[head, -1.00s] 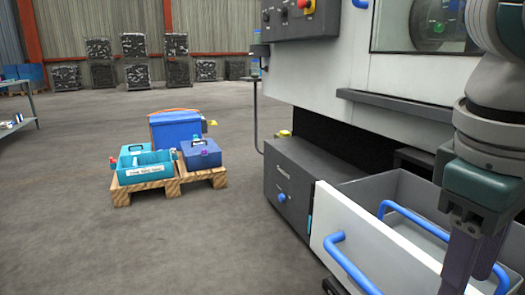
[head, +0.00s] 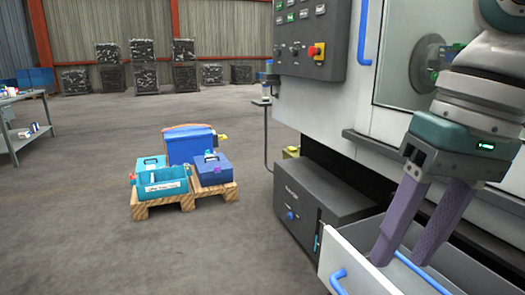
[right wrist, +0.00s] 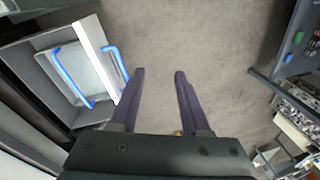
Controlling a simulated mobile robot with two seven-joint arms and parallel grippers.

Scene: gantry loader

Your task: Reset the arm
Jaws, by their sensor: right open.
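My right gripper (head: 395,258) is in the right of the head view, pointing down, with its two purple fingers apart and nothing between them. In the head view it appears in front of the open drawer (head: 350,262) of the grey and white machine. In the right wrist view the fingers (right wrist: 160,75) are spread over bare floor. The open drawer (right wrist: 92,45) with blue handles lies to their left there. My left gripper is not in view.
The machine (head: 330,110) with its button panel (head: 312,35) fills the right side. A wooden pallet (head: 160,207) holds blue boxes on the floor. A shelf table (head: 12,130) stands at the left edge. The floor between pallet and machine is clear.

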